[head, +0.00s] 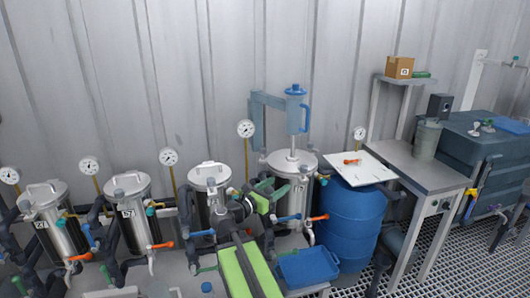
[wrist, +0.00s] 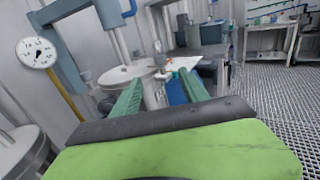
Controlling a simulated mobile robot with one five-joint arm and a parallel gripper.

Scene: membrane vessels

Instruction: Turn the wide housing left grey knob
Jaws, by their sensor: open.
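The wide housing (head: 292,163) is the broad steel vessel right of the narrower ones, with a blue filter cartridge (head: 295,108) above its lid. Its pale lid also shows in the wrist view (wrist: 122,74). I cannot make out the left grey knob for certain; my arm and gripper cover part of the housing's left side. My gripper (head: 272,194) has green fingers and is in front of the housing. In the wrist view the fingers (wrist: 160,84) are apart, pointing at the housing, with nothing seen held between them. Contact with the housing cannot be told.
Narrow steel vessels (head: 128,205) with pipes and coloured levers stand at left. A blue barrel (head: 350,225) bearing a white board (head: 362,168) is at right, beside a grey bench (head: 440,178). A blue tray (head: 308,266) lies in front. Pressure gauges (head: 245,129) rise behind.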

